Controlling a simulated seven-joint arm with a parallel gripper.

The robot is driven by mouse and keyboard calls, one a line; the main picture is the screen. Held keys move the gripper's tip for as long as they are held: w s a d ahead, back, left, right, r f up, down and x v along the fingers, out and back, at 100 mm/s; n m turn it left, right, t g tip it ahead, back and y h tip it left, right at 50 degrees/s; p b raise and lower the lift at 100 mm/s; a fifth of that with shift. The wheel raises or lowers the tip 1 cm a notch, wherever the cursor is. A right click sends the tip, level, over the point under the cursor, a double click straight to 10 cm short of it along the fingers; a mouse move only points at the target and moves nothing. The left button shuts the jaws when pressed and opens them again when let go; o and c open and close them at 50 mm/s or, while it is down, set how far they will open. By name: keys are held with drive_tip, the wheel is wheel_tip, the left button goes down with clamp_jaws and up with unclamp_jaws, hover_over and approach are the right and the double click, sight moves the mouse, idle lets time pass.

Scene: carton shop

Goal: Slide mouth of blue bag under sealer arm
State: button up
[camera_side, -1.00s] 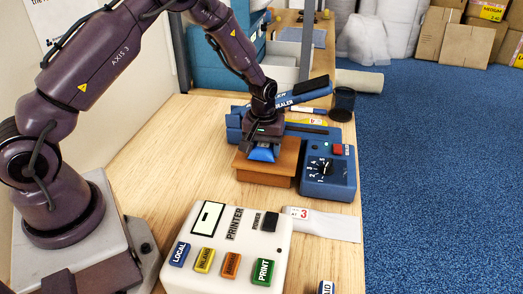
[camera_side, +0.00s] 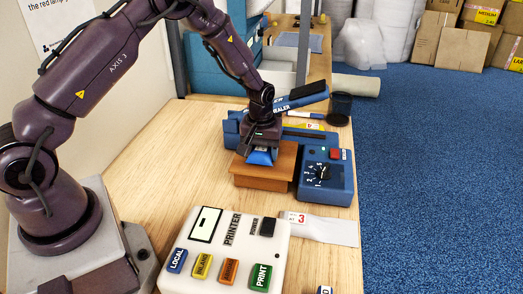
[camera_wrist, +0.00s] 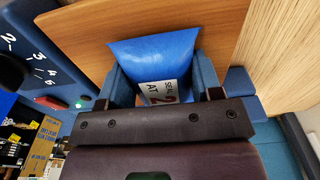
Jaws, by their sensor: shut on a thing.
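The blue bag (camera_wrist: 152,58) is between the fingers of my gripper (camera_wrist: 165,85) in the wrist view, with a white label reading "SEAL AT 2". In the side view the bag (camera_side: 260,156) shows as a small blue patch below my gripper (camera_side: 262,148), over a brown wooden block (camera_side: 262,180). My gripper is shut on the bag. The blue sealer (camera_side: 327,180) stands behind and to the right, with a dial and a red switch on its front. Its raised sealer arm (camera_side: 300,98) slants up to the right behind my gripper.
A white printer box (camera_side: 225,245) with coloured buttons stands in front. Bare wood lies left of the block.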

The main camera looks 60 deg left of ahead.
drive_tip(key=shift+a+f, duration=0.5)
drive_tip(key=o, duration=0.9)
drive_tip(key=shift+o, duration=0.2)
drive_tip(key=shift+s, duration=0.2)
drive_tip(key=shift+s+d+r, duration=0.1)
drive_tip(key=shift+d+r, duration=0.15)
drive_tip(key=shift+r, duration=0.8)
drive_tip(key=shift+s+d+r, duration=0.1)
drive_tip(key=shift+d+r, duration=0.15)
drive_tip(key=shift+r, duration=0.75)
drive_tip(key=shift+s+d+r, duration=0.1)
drive_tip(key=shift+d+r, duration=0.15)
drive_tip(key=shift+r, duration=0.8)
